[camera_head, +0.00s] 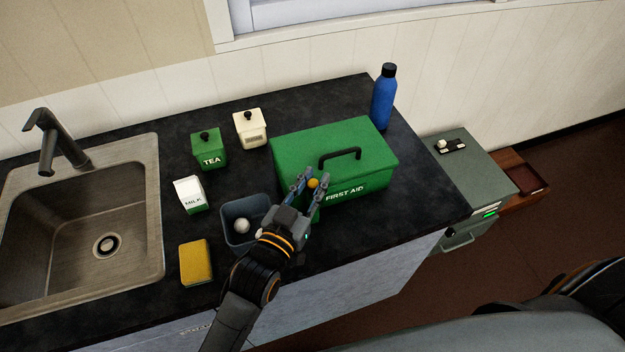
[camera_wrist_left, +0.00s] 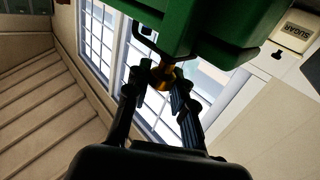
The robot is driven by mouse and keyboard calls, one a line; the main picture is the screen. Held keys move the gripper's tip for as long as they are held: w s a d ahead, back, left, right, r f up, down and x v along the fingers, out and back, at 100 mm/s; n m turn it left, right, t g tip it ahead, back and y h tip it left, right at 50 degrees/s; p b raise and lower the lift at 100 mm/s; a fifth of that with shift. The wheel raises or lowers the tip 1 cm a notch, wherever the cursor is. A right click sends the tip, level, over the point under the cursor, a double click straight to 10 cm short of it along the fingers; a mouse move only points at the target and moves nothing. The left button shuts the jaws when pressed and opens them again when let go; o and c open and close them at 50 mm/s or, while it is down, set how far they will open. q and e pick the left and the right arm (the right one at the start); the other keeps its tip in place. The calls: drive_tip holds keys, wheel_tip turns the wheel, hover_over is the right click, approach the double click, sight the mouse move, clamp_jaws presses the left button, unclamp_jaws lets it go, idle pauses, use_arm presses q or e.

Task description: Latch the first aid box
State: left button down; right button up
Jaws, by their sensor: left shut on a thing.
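The green first aid box (camera_head: 300,150) stands on the dark counter with its lid down and a black handle (camera_head: 340,155) on top. A yellow-brass latch knob (camera_head: 313,183) is at the front of the box, left of the FIRST AID lettering. It also shows in the left wrist view (camera_wrist_left: 162,76), with a thin dark wire loop (camera_wrist_left: 146,34) beside it. My left gripper (camera_head: 315,180) is at the box front, its two fingers around the knob and shut on it. Whether the loop is hooked is unclear. My right gripper is not in view.
A grey bin (camera_head: 233,216) with a white ball stands left of my gripper. A blue bottle (camera_head: 383,98) is behind the box. The sink (camera_head: 150,210) is at far left.

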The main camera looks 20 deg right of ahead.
use_arm(q)
drive_tip(key=c, duration=1.1)
unclamp_jaws()
drive_tip(key=v, duration=1.2)
drive_tip(key=shift+w+a, duration=0.1)
drive_tip(key=shift+f, duration=0.1)
